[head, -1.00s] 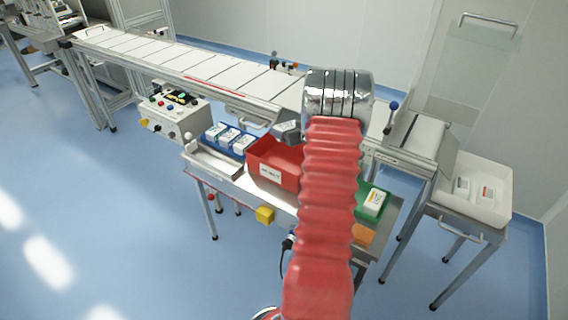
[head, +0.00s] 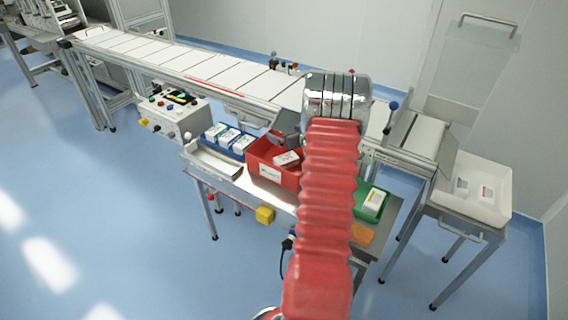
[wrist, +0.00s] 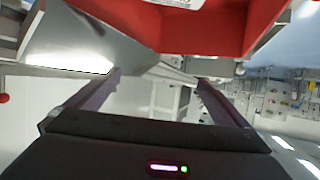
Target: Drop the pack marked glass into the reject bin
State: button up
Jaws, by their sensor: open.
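The red reject bin (head: 262,167) stands on the steel table in the head view, with a white label on its front. A white pack with dark print (head: 287,158) lies tilted inside it; its print is too small to read. My gripper (wrist: 158,80) is open, with nothing between its fingers in the wrist view. In the head view it is mostly hidden behind my red arm sleeve, near the bin's far right side. The red bin (wrist: 190,25) fills the top of the wrist view.
A blue tray (head: 240,147) with several white packs stands left of the bin. A green tray (head: 369,212) with one pack is to the right. The conveyor (head: 200,68) runs behind. A white tub (head: 490,208) stands at far right.

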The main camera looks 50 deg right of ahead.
jog(key=shift+s, duration=0.1)
jog(key=v, duration=1.3)
jog(key=shift+s+r, duration=0.2)
jog(key=shift+s, duration=0.05)
jog(key=shift+a, duration=0.1)
dwell(0.5)
